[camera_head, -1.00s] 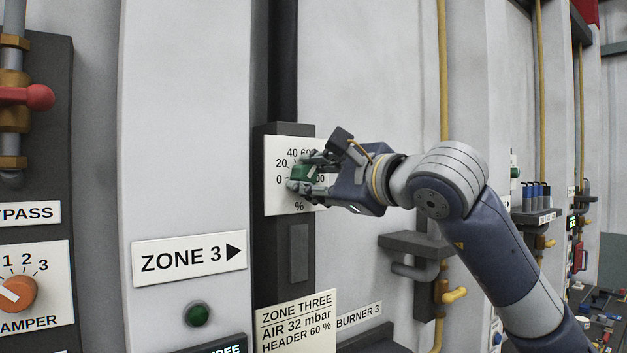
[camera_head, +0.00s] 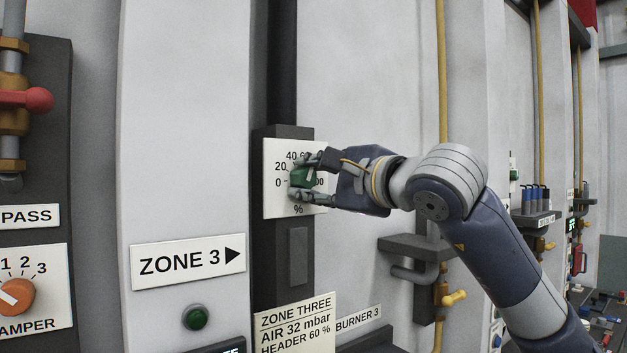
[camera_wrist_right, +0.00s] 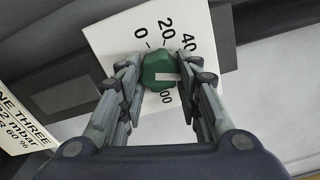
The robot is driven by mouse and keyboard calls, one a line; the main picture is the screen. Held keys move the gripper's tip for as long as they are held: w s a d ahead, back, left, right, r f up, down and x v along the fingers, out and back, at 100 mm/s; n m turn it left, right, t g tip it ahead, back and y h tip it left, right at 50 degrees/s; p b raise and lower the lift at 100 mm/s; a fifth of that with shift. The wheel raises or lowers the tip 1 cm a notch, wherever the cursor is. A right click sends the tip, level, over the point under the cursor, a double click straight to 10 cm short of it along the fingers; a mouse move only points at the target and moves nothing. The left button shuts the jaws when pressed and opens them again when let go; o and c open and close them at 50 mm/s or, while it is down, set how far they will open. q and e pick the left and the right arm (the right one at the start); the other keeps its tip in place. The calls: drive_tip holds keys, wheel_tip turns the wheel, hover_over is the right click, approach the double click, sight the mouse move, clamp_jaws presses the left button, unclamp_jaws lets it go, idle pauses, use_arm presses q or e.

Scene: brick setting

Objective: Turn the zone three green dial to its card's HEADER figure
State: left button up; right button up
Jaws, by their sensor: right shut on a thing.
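The green dial (camera_head: 301,179) sits on a white scale plate (camera_head: 281,205) marked 0, 20, 40 and on, with a % sign below. My right gripper (camera_head: 308,178) is shut on the dial, one finger on each side. In the right wrist view the dial (camera_wrist_right: 157,70) lies between the fingertips (camera_wrist_right: 158,68). Its white pointer line (camera_wrist_right: 168,77) points past the 40, to a part of the scale that a finger hides, so I cannot read its figure. The zone three card (camera_head: 295,318) reads AIR 32 mbar, HEADER 60 %. My left gripper is not in view.
A ZONE 3 sign (camera_head: 187,261) with an arrow and a green button (camera_head: 196,318) are at the left. An orange damper dial (camera_head: 17,296) is at the far left. A grey ledge (camera_head: 415,246) and yellow pipe (camera_head: 441,75) stand behind my right arm.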

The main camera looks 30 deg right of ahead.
drive_tip(key=o, duration=1)
drive_tip(key=shift+o, duration=0.2)
drive_tip(key=s+d, duration=0.1)
drive_tip(key=s, duration=1.1)
drive_tip(key=shift+d, duration=0.25)
drive_tip(key=shift+f, duration=0.1)
